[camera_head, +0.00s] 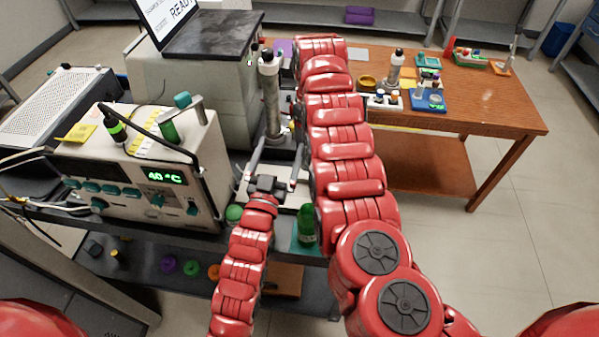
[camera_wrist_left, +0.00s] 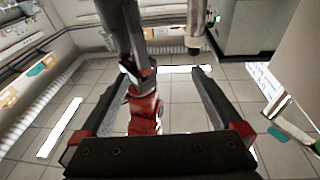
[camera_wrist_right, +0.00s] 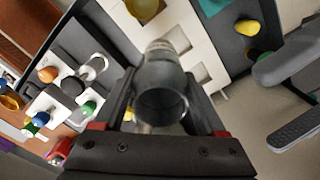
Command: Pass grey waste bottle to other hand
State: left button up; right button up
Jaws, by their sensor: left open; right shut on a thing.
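The grey bottle (camera_wrist_right: 163,88) shows in the right wrist view, its round end toward the camera. My right gripper (camera_wrist_right: 158,85) is shut on it, with a finger along each side. In the head view my red right arm blocks a clear sight of this grip. My left gripper (camera_head: 275,160) is open, its fingers apart and pointing away from me. In the left wrist view its fingers (camera_wrist_left: 155,85) have nothing between them; part of a red arm shows beyond. The left gripper's grey fingers also appear apart from the bottle at the right of the right wrist view.
A grey upright cylinder (camera_head: 271,100) with a white and black top is just beyond the left gripper. A beige instrument box (camera_head: 130,160) reading 40 °C stands at left. A green bottle (camera_head: 306,224) is below. A wooden table (camera_head: 480,105) holds bottles and racks at back right.

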pick_arm(q)
jog(key=s+d+f+m+g, duration=0.1)
jog(key=s+d+f+g, duration=0.1)
jog(key=d+f+g, duration=0.35)
jog(key=shift+g, duration=0.25)
jog(key=x, duration=1.1)
jog(key=shift+w+a+f, duration=0.15)
jog(key=shift+w+a, duration=0.15)
jog(key=shift+w, duration=0.1)
